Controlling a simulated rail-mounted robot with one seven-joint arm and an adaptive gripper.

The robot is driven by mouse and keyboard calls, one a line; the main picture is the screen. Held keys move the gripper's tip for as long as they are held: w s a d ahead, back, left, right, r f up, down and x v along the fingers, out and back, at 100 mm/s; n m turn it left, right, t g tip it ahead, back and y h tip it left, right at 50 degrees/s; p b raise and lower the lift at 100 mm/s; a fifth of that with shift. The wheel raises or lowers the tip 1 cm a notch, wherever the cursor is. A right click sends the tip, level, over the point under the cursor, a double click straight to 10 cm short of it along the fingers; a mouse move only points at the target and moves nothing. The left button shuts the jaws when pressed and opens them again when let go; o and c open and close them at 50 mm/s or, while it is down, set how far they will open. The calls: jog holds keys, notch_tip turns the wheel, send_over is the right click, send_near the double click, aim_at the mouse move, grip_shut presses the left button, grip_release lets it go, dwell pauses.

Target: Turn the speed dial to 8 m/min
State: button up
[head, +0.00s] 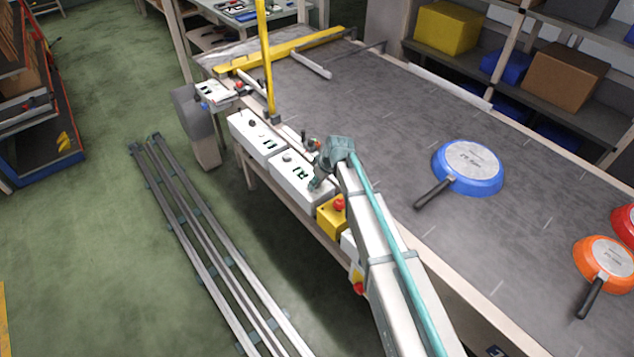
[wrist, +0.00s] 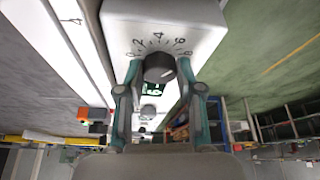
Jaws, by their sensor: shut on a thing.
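The speed dial (wrist: 159,68) is a dark round knob on a white control box (wrist: 190,14), with a printed scale from 0 to 8 in the wrist view. My gripper (wrist: 160,72) has one finger on each side of the knob and is shut on it. I cannot read where the knob's pointer stands. A green-lit display (wrist: 153,89) sits beside the knob, partly hidden, and its figures are not clearly readable. In the head view my gripper (head: 317,184) reaches down to the white box (head: 290,181) at the conveyor's edge and hides the dial.
A yellow box with a red button (head: 339,204) stands close beside my gripper. Another white box (head: 250,145) is farther along the edge. A blue pan (head: 471,167) and an orange pan (head: 605,259) lie on the conveyor (head: 400,130). Metal rails (head: 190,220) lie on the floor.

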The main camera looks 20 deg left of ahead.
jog(key=m+b, duration=0.1)
jog(key=m+t+b, duration=0.1)
jog(key=m, duration=0.1)
jog(key=shift+s+a+f+m+b, duration=0.1)
jog(key=shift+s+f+m+b, duration=0.05)
jog(key=shift+m+b, duration=0.15)
jog(key=shift+a+m+t+h+b, duration=0.1)
jog(key=shift+m+t+h+b, duration=0.6)
jog(key=shift+m, duration=0.9)
jog(key=o, duration=1.2)
jog(key=shift+c, duration=0.2)
jog(key=v, duration=1.2)
jog(key=shift+r, duration=0.2)
